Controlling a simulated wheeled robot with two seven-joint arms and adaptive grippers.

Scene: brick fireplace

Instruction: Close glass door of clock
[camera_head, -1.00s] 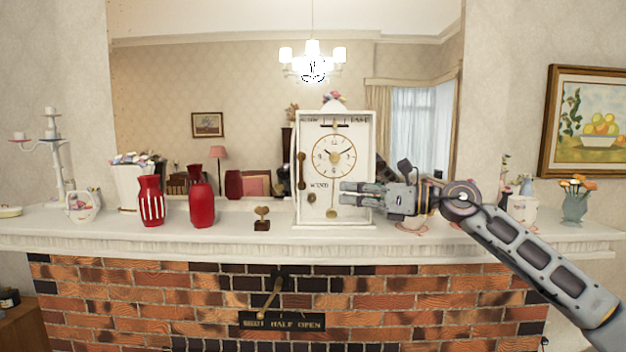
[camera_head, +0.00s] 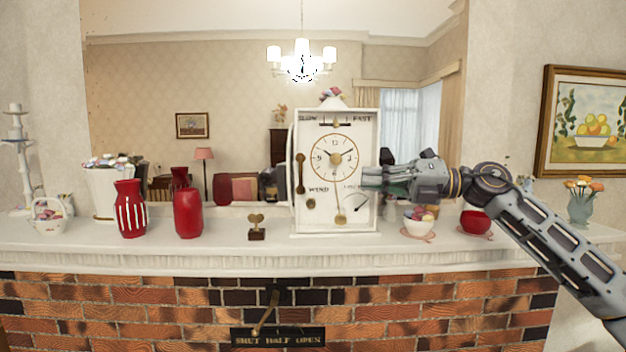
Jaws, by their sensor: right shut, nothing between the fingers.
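The white clock (camera_head: 337,215) stands upright on the mantel, with a round gold-ringed dial (camera_head: 334,156), a pendulum and the words SLOW, FAST and WIND on its face. A thin white strip (camera_head: 291,180) runs along its left side and may be the edge of the glass door. The glass itself is hard to make out, so I cannot tell the door's angle. My right gripper (camera_head: 368,179) is shut and empty, its fingertips at the clock's lower right edge, covering part of that edge. I cannot tell whether it touches. My left gripper is not in view.
A winding key (camera_head: 257,227), red vases (camera_head: 187,212) and a white planter (camera_head: 104,190) stand left of the clock on the mantel (camera_head: 340,262). A white bowl (camera_head: 420,227) and a red bowl (camera_head: 475,222) stand below my right arm. A mirror is behind.

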